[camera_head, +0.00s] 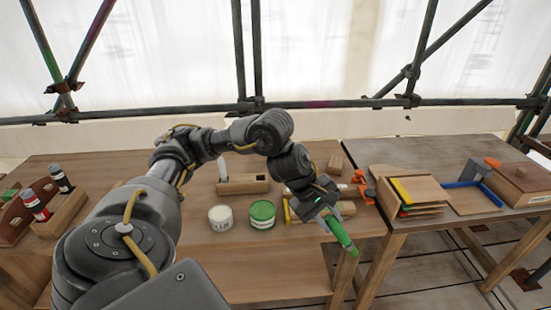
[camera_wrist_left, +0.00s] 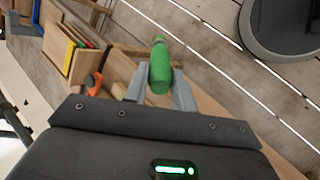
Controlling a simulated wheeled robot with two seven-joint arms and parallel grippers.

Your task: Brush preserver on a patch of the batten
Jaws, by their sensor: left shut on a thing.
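My left gripper (camera_head: 322,208) is shut on a slim green tool (camera_head: 341,234), which may be the brush; no bristles can be made out. It points down and to the right, in the air by the bench's front right corner. In the left wrist view the green tool (camera_wrist_left: 160,68) stands between the two grey fingers (camera_wrist_left: 160,88). A white tin with dark lettering (camera_head: 221,217) and a green-topped tin (camera_head: 262,215) stand left of the gripper. I cannot tell which wooden piece is the batten. My right gripper is not in view.
A wooden block with a pale handle (camera_head: 243,184) lies behind the tins. Bottles in a wooden holder (camera_head: 60,215) stand at left. A second table at right holds a rack of coloured boards (camera_head: 412,190) and a wooden box (camera_head: 518,180). Orange-handled tools (camera_head: 362,188) lie near the gap between tables.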

